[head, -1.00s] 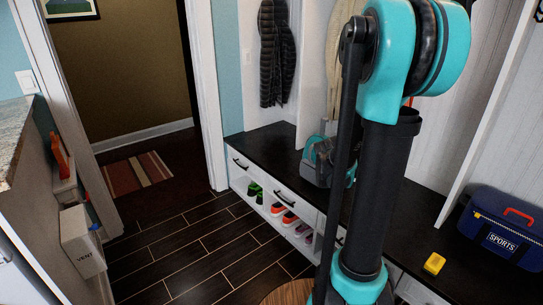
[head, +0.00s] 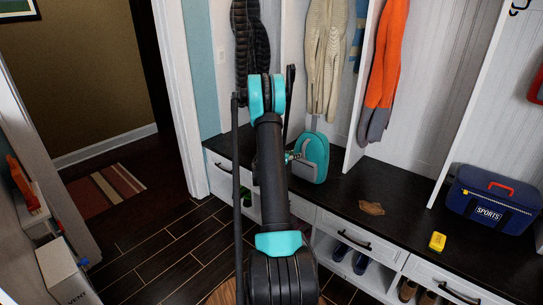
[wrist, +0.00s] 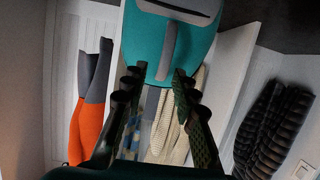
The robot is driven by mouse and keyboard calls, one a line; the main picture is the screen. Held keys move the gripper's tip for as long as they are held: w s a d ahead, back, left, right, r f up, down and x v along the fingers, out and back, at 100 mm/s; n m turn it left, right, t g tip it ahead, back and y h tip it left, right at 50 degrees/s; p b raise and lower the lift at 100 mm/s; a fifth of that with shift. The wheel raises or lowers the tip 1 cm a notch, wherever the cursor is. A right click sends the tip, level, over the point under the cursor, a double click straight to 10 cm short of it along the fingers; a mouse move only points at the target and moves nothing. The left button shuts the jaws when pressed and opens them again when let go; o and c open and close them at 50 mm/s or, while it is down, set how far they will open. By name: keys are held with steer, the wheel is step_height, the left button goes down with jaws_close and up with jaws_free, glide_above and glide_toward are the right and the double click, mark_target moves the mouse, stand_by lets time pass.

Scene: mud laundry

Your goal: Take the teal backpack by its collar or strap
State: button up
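The teal backpack (head: 314,160) stands upright on the dark bench top, with a grey strap (head: 314,123) rising above it. In the wrist view, which is turned over, the backpack (wrist: 193,45) fills the top middle and its grey strap (wrist: 168,52) points down towards my gripper (wrist: 160,74). The two fingers are apart, with the strap's end between or just in front of their tips; contact cannot be made out. In the head view my arm hides part of the scene, and my gripper (head: 292,156) shows small at the backpack's left side.
A blue sports bag (head: 492,200), a yellow block (head: 437,241) and a brown item (head: 372,208) lie on the bench to the right. A cream garment (head: 325,60) and an orange one (head: 385,75) hang behind. A white partition (head: 365,115) stands right of the backpack.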

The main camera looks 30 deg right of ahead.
mark_target(303, 153)
steer(key=shift+w+a+x, duration=0.1)
steer(key=shift+w+x, duration=0.1)
steer(key=shift+x, duration=1.85)
steer(key=shift+w+a+x, duration=0.1)
steer(key=shift+w+x, duration=0.05)
steer(key=shift+x, duration=1.9)
steer(key=shift+w+a+x, duration=0.1)
steer(key=shift+w+x, duration=0.1)
steer(key=shift+x, duration=1.85)
steer(key=shift+f, duration=0.15)
jaws_close()
steer(key=shift+r, duration=3.05)
